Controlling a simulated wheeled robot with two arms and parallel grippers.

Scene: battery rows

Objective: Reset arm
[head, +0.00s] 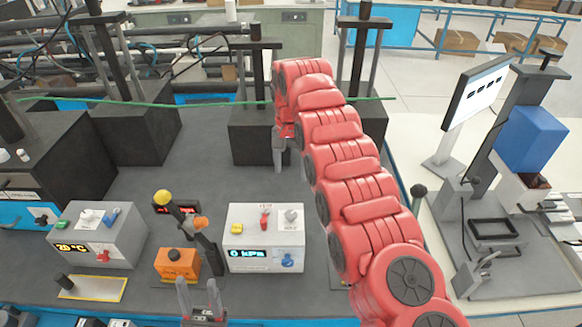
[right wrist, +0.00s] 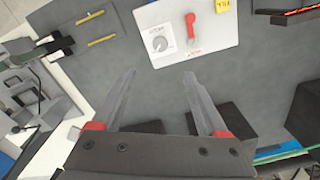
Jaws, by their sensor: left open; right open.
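My red right arm comes in from the lower right in the head view. My right gripper (head: 280,150) hangs over the back part of the dark table, behind the 0 kPa box. In the right wrist view its two grey fingers (right wrist: 160,85) are spread with nothing between them. My left gripper (head: 199,290) is at the bottom edge of the head view, fingers apart and empty, in front of the orange button box. The white-topped box (head: 263,219) reading 0 kPa has a red lever and a dial; its top also shows in the right wrist view (right wrist: 205,42).
A grey box (head: 85,218) reading 20 °C stands at left. An orange button box (head: 177,265) sits between. Black blocks with posts (head: 260,137) line the back, with a green line (head: 200,102) across. A screen (head: 482,90) and a stand with a blue block (head: 532,138) are at right.

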